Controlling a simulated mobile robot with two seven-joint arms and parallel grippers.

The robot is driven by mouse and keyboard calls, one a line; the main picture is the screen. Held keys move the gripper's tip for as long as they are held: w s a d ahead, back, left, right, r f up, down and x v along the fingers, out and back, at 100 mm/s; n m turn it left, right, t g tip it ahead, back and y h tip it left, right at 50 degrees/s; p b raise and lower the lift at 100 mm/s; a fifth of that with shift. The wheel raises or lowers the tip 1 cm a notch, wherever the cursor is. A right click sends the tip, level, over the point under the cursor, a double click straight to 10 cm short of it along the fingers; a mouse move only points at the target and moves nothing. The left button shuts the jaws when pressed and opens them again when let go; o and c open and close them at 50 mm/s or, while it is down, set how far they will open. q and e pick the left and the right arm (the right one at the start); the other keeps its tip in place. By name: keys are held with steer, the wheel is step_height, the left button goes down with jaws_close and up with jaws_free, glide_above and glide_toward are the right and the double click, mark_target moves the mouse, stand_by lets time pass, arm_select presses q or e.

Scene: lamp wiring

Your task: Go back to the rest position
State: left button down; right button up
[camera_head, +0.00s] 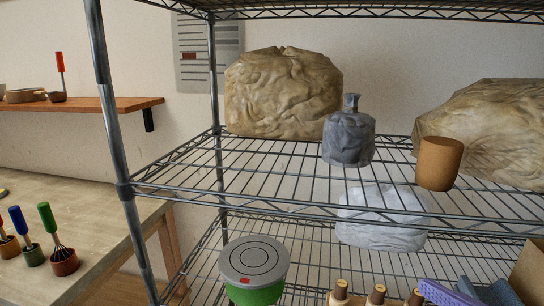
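Neither of my grippers shows in the head view, and no part of my arms is visible. A wire shelf rack (290,205) fills the middle and right of the view. No lamp or wiring can be made out.
The rack's post (113,130) stands at left. Its shelf holds a tan sack (283,95), a grey bottle (349,135), a brown cup (438,163) and another sack (495,130). Below are a grey-lidded green container (253,265) and a white bundle (380,220). A table (100,215) stands left.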

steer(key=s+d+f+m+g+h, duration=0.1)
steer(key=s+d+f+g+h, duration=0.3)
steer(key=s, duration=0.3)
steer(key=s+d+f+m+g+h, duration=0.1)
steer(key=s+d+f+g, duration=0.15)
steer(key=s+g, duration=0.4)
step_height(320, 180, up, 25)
steer(key=p, duration=2.6)
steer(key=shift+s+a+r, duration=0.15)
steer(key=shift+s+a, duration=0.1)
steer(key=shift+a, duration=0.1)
